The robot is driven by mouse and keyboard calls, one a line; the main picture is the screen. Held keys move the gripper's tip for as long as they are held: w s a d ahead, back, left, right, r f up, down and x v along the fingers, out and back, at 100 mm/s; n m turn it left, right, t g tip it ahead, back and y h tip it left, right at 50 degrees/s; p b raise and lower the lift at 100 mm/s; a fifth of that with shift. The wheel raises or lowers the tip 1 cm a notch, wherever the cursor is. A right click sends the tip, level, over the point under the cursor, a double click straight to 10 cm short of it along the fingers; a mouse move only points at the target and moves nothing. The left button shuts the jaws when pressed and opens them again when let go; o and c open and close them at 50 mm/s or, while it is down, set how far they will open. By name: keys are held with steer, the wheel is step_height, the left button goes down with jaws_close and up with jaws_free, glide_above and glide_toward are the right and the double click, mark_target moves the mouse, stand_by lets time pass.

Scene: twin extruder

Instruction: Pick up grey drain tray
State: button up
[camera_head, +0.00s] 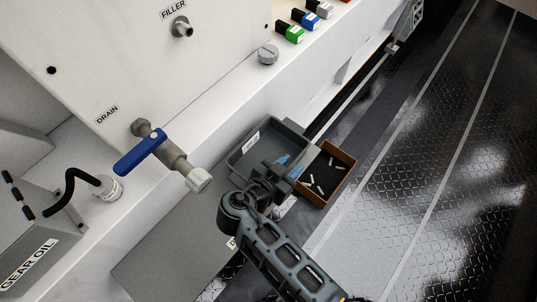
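The arm hides the tray's near edge, so I cannot tell whether the fingers touch or hold the rim.
A brown open box (343,158) with several small white pieces stands right beside the tray. The blue-handled drain valve (141,152) juts out at left. A grey gear oil box (35,250) is at lower left. Dark patterned floor (430,190) lies open at right.

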jaws_close()
steer(key=shift+r, duration=0.1)
stand_by(0.5)
steer(key=shift+r, duration=0.4)
step_height(320, 180, up, 3)
steer(key=shift+f, duration=0.15)
steer(key=s+d+r, duration=0.6)
steer(key=s+r, duration=0.1)
steer(key=s, duration=0.2)
steer(key=shift+s+d+r, duration=0.15)
steer(key=shift+s, duration=0.2)
